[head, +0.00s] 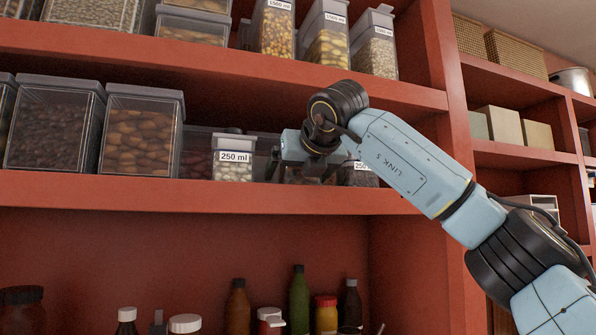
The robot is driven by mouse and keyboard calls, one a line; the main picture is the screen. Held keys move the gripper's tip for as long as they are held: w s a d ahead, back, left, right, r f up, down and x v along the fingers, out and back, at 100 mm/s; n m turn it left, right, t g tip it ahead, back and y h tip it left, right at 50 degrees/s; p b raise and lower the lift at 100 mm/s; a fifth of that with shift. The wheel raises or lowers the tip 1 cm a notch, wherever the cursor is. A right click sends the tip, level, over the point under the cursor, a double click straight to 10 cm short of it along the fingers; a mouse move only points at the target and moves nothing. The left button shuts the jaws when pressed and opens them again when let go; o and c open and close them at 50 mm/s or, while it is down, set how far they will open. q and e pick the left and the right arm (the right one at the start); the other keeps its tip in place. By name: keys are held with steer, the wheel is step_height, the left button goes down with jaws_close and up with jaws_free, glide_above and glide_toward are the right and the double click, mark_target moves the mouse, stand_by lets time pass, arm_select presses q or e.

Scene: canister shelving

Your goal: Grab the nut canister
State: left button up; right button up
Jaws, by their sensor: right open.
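A clear canister of brown, nut-like pieces (141,132) with a grey lid stands upright on the middle red shelf, left of centre. My right gripper (300,172) reaches in over the same shelf from the right. Its jaws are open, in front of low containers at the back that the wrist partly hides. A small canister labelled 250 ml (233,158) with pale contents stands just left of the gripper, apart from it. Whether anything is between the jaws is hard to see. The left gripper is not in view.
A canister of dark pieces (53,125) stands left of the nut-like one. Another small labelled canister (358,174) is partly hidden behind my right wrist. Several filled canisters stand on the shelf above. Bottles, including a green one (299,303), stand below. A red upright (447,120) bounds the right.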

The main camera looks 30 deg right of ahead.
steer(key=shift+c, duration=0.2)
steer(key=c, duration=1.2)
steer(key=shift+r, duration=0.15)
